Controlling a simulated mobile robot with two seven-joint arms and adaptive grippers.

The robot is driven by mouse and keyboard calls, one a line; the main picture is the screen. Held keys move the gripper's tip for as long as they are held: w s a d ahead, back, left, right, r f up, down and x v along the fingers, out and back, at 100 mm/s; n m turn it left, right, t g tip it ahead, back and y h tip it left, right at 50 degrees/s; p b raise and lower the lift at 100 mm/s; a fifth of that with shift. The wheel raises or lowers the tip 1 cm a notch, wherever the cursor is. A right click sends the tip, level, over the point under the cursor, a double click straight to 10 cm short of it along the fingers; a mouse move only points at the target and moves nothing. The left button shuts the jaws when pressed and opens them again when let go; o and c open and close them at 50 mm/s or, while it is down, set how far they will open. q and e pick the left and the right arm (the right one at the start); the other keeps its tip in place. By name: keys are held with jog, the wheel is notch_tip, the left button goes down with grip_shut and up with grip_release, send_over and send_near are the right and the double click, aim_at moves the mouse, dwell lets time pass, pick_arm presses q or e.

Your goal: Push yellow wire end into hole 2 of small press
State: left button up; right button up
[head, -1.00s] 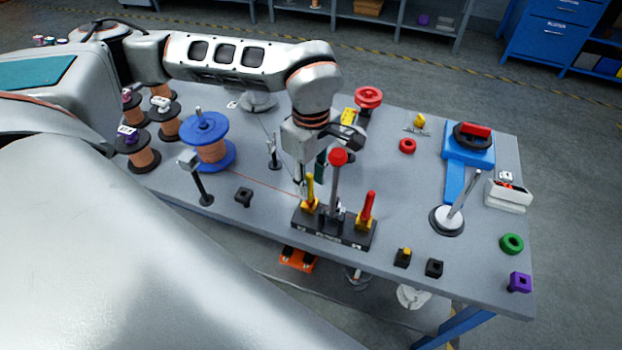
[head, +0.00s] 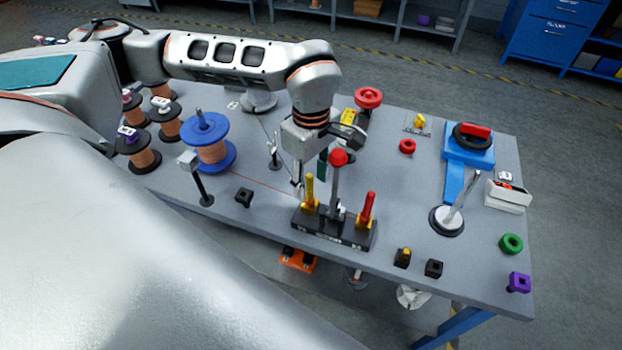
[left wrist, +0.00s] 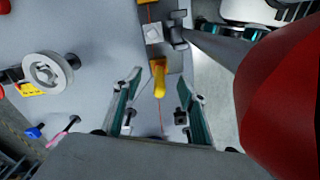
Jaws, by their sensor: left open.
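The small press (head: 325,232) is a black base near the table's front edge. A yellow upright handle (head: 310,190) stands at its left end, a red one (head: 368,208) at its right. A red-ball lever (head: 338,157) rises between them. A thin reddish wire (head: 262,186) runs from the blue spool (head: 208,140) to the press. My left gripper (head: 309,176) is open just behind the yellow handle. In the left wrist view its fingers (left wrist: 160,80) are spread either side of the yellow handle (left wrist: 158,78), without visible contact. The yellow wire end and hole 2 cannot be told apart clearly. My right gripper is not in view.
Posts (head: 203,184) and a small black block (head: 243,195) stand left of the press. The lever's red ball (left wrist: 285,95) is close to my wrist camera.

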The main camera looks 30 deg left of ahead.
pick_arm(q)
jog(key=shift+r+p, duration=1.25)
jog(key=shift+r, duration=0.6)
jog(key=shift+r+p, duration=1.05)
jog(key=shift+r, duration=0.45)
jog(key=shift+s+f, duration=0.1)
